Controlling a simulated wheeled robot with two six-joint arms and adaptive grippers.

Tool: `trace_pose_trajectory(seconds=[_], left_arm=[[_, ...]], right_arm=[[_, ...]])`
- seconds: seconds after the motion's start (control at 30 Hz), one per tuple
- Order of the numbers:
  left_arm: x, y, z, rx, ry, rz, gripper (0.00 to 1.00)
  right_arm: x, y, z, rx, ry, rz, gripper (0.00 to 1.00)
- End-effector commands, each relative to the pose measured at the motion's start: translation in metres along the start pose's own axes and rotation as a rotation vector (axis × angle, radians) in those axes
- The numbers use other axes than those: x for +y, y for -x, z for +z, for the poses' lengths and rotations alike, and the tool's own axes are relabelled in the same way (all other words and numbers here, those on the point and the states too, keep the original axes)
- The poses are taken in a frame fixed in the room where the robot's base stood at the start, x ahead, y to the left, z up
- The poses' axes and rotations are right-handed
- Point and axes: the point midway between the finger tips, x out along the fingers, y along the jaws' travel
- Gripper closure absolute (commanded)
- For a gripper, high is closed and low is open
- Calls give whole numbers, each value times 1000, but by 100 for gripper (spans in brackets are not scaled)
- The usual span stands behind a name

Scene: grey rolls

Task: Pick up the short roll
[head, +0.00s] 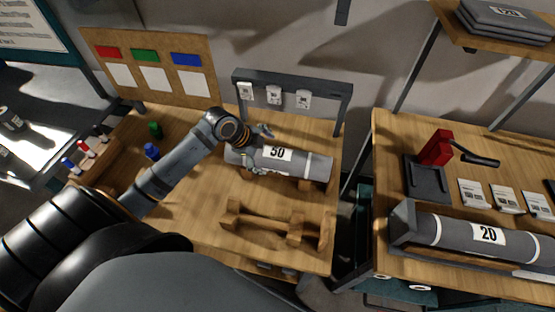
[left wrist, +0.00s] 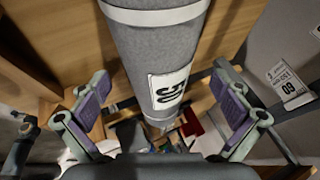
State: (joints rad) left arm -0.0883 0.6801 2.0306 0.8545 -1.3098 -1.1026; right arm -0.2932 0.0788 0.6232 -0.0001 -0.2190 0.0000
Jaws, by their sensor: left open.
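The short grey roll (head: 300,164), labelled 50 with white bands, lies in a wooden cradle on the left wooden table. My left gripper (head: 256,150) is at the roll's left part, with its arm partly covering that end. In the left wrist view the roll (left wrist: 150,45) runs down the middle between the two spread fingers of the gripper (left wrist: 162,105). A gap shows on each side, so the pads do not touch it. My right gripper is not in view.
An empty wooden cradle (head: 268,224) stands in front of the roll. A dark metal frame with hanging tags (head: 294,78) stands behind it. A longer roll labelled 20 (head: 455,230) lies in a holder on the right table. Small coloured items (head: 152,151) stand at left.

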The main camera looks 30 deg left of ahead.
Motion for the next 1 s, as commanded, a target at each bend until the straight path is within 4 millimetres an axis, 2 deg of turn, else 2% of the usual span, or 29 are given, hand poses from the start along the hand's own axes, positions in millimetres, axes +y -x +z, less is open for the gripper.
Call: trace_pose_trajectory(seconds=[0.13,0.3,0.57,1.0], left_arm=[[2,-19,-6,7,7,3,0],[3,-41,-6,3,4,2,0],[4,-46,-5,0,0,2,0],[4,-46,-5,0,0,3,58]], right_arm=[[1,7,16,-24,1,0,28],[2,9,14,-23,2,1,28],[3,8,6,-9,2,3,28],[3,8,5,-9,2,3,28]])
